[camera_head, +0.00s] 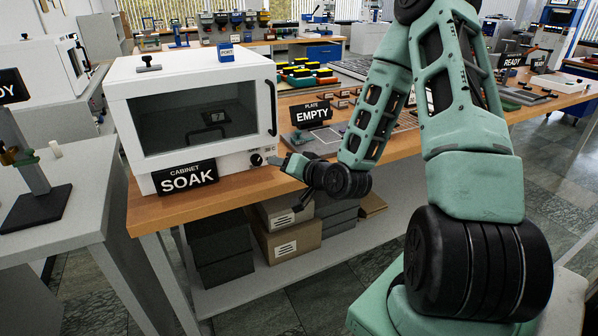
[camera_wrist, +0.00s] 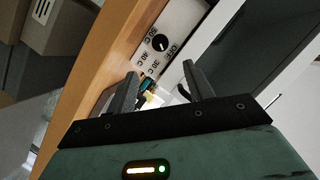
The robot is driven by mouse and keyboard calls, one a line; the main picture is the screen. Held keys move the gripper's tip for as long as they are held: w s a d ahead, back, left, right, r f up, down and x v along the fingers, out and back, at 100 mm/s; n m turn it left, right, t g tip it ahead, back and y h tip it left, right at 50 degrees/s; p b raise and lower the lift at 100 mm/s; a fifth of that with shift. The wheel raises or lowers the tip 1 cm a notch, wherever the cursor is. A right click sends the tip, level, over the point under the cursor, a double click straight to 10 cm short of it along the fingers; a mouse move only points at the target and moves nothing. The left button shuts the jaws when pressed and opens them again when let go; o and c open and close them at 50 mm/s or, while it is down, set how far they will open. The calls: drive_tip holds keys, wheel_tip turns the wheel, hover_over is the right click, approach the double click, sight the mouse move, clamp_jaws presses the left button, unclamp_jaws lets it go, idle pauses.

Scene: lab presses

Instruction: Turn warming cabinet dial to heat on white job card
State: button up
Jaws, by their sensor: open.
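The white warming cabinet (camera_head: 125,88) stands on the wooden bench with its dark-windowed door shut. Its black dial (camera_head: 256,160) sits at the lower right of the front. In the wrist view the dial (camera_wrist: 160,42) is surrounded by OFF, 30 C, 40 C and 50 C labels; its exact setting is too small to tell. My gripper (camera_wrist: 160,74) is open and empty, its fingers short of the dial and apart from it. In the head view my gripper (camera_head: 279,164) is just right of the dial. I cannot make out a readable white job card.
A black CABINET SOAK sign (camera_head: 187,178) stands before the cabinet's lower front. A PLATE EMPTY sign (camera_head: 312,114) stands on the bench to the right. Boxes (camera_head: 288,238) sit on the shelf below. A grey table (camera_head: 75,190) stands at left.

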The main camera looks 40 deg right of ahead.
drive_tip(key=p+v, duration=0.5)
drive_tip(key=p, duration=0.6)
drive_tip(key=shift+s, duration=0.3)
